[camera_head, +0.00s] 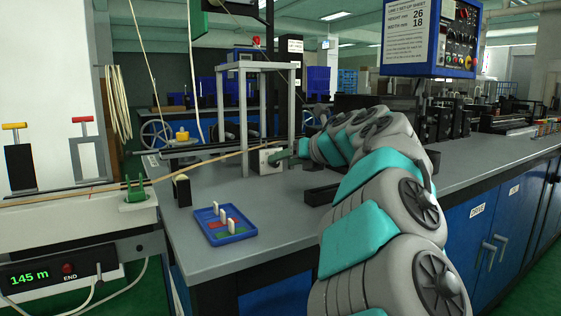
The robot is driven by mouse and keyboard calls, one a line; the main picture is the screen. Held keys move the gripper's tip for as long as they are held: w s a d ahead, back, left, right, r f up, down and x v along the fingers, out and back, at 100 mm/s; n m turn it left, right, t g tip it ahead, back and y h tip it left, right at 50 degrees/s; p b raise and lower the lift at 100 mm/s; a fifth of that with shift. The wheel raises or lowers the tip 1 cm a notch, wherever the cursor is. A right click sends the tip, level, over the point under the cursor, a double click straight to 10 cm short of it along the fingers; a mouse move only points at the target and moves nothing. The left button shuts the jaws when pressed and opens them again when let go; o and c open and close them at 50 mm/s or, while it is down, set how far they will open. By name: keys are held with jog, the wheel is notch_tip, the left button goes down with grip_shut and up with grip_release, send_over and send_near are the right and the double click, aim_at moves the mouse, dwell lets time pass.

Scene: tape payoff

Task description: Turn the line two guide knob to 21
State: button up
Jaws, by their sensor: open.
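My arm reaches in from the lower right, and its end bends left toward a small pale guide block (266,161) on the grey bench. My gripper (290,154) is at the block's right side, small and partly hidden by my own arm links. The jaws are open. A dark green part shows between the block and my wrist; I cannot tell whether it is a knob or part of my gripper, or whether they touch. No number on the knob can be read. A set-up sheet (410,30) at the top reads height 26 and width 18.
A blue tray (240,238) with small pale and red pieces lies on the bench (200,262) near its front left corner. A display (32,275) reads 145 m.

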jog(key=shift+x, duration=1.55)
jog(key=shift+r, duration=0.1)
grip_shut()
